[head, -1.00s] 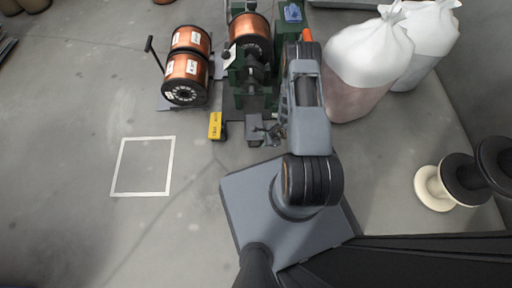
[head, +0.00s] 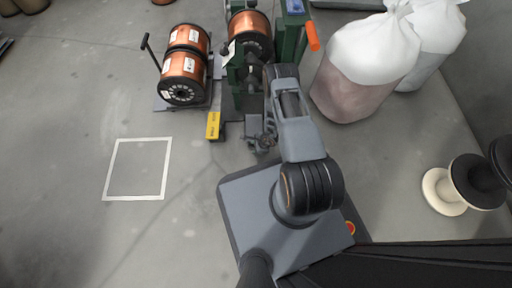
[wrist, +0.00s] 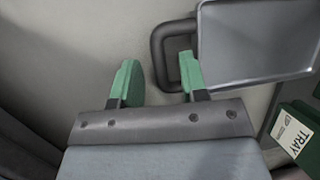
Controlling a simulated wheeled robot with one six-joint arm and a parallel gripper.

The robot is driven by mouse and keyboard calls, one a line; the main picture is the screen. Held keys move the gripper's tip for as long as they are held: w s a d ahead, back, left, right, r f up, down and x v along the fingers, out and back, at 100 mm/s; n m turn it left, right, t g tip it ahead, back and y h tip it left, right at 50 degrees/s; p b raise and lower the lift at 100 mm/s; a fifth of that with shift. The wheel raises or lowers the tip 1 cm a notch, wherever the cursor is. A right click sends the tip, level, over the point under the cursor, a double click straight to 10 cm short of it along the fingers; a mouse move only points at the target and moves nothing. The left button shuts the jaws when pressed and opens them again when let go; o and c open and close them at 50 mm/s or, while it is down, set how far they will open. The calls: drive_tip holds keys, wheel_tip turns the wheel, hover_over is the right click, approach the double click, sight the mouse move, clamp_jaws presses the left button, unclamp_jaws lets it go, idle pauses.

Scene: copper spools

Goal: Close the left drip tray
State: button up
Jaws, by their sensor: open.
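A grey drip tray (wrist: 262,42) with a dark loop handle (wrist: 158,55) fills the upper right of the wrist view. In the head view, a small grey tray (head: 253,122) sticks out at the foot of the green spool machine (head: 238,75). I cannot tell for certain that it is the left one. My gripper (wrist: 160,82) is open and empty, with green fingertips. Its right fingertip overlaps the lower end of the handle in the picture; contact is unclear. In the head view my gripper (head: 264,142) is beside the tray's near end, partly hidden by my arm.
A green part with a TRAY label (wrist: 293,138) is at the right of the wrist view. Copper spools (head: 184,75) stand left of the machine, and a yellow box (head: 213,125) lies near the tray. White sacks (head: 365,60) stand right. The floor around a white square (head: 138,169) is clear.

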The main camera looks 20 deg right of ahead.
clamp_jaws()
idle(0.3)
idle(0.3)
